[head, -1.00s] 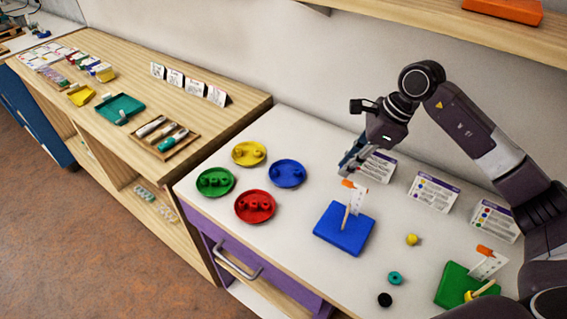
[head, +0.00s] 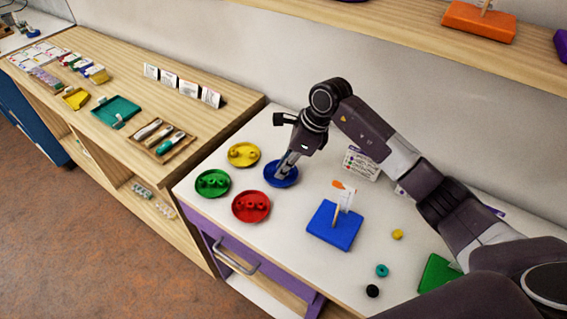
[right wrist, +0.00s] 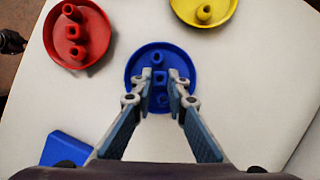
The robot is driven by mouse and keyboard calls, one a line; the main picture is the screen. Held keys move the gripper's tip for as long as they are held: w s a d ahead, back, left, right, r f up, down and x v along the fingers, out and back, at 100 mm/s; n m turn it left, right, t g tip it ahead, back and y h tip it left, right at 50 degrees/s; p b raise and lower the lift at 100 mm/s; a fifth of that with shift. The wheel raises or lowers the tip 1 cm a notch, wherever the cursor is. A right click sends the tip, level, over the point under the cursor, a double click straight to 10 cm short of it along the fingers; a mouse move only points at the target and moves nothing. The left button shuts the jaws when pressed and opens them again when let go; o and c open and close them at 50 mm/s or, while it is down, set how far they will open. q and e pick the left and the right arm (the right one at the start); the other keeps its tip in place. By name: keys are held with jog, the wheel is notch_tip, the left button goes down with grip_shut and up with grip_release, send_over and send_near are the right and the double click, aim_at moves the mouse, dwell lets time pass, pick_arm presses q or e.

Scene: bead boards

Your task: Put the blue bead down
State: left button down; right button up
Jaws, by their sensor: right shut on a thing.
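My right gripper (head: 282,173) is over the blue dish (head: 293,180), fingers pointing down. In the right wrist view its fingertips (right wrist: 160,74) are closed on either side of a blue bead (right wrist: 160,78), with the blue dish (right wrist: 132,70) behind it. Other blue bead shapes show in line with it, at the far side and between the fingers. I cannot tell whether the held bead touches the dish. In the head view the fingers hide most of the dish's contents. My left gripper is out of view.
The red dish (head: 266,211), green dish (head: 226,190) and yellow dish (head: 256,160) stand close by, holding beads. A blue board (head: 330,227) with an upright peg stands to the right. Yellow (head: 397,234), teal (head: 382,270) and black (head: 372,291) beads lie loose.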

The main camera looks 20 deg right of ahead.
jog(key=shift+f+b, duration=0.25)
jog(key=shift+b, duration=0.1)
jog(key=o, duration=0.7)
jog(key=shift+r, duration=0.1)
jog(key=shift+c, duration=0.2)
jog(key=shift+r+p, duration=0.25)
jog(key=shift+p, duration=0.1)
jog(key=shift+d+r, duration=0.2)
jog(key=shift+r, duration=0.05)
jog(key=b+v, duration=0.2)
jog(key=v, duration=0.3)
jog(key=shift+d+r, duration=0.1)
jog(key=shift+r, duration=0.15)
jog(key=shift+s+d+r, duration=0.1)
jog(key=shift+s+r, duration=0.1)
jog(key=shift+r, duration=0.4)
